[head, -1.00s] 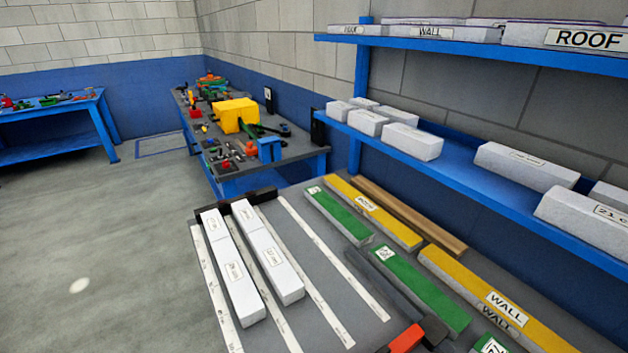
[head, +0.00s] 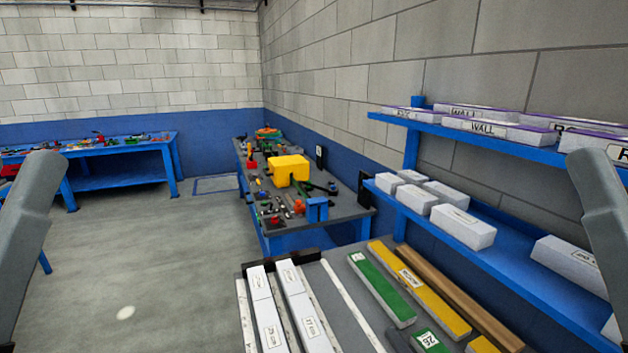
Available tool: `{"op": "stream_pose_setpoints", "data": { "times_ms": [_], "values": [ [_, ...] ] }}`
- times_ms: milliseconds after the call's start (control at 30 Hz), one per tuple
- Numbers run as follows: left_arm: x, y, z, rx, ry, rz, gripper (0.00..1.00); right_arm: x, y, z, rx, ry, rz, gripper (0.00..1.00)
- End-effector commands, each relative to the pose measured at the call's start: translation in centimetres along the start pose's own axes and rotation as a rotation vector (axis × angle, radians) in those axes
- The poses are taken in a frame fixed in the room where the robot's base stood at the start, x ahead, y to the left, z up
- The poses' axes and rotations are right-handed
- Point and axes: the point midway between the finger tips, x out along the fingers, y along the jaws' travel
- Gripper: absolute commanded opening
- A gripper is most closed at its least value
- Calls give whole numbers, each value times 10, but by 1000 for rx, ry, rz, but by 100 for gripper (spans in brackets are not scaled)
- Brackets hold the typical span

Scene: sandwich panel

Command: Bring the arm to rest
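Two grey arm links of mine show at the left and right edges of the head view, raised upright. My grippers are outside the frame, so I cannot see whether they hold anything. The workbench in front of me carries two rows of white labelled blocks (head: 264,305) lying between pale measuring strips (head: 350,305). Beside them lie a green block (head: 382,287), a yellow block (head: 420,290) and a brown wooden bar (head: 447,292). The bench's near part is cut off by the bottom edge.
A blue two-level shelf (head: 465,230) with white panels stands along the right wall. A second bench (head: 345,212) with a yellow box (head: 288,170) and tools is farther back. A blue table (head: 120,155) stands far left. The floor (head: 150,250) is clear.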

Motion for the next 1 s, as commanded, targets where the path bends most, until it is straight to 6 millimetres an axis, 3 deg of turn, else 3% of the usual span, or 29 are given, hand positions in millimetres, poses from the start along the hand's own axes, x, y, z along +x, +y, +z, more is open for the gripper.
{"op": "stream_pose_setpoints", "data": {
  "times_ms": [33, 267, 600, 700, 833, 1000],
  "values": [
    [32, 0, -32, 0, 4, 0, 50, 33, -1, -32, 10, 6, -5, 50],
    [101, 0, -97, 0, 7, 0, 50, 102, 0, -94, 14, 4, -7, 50],
    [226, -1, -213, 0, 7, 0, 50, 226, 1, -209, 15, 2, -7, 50],
    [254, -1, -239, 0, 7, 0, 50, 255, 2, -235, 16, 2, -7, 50],
    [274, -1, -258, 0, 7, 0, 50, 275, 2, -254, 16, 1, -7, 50],
    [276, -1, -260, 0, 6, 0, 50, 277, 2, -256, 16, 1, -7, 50]
  ]
}}
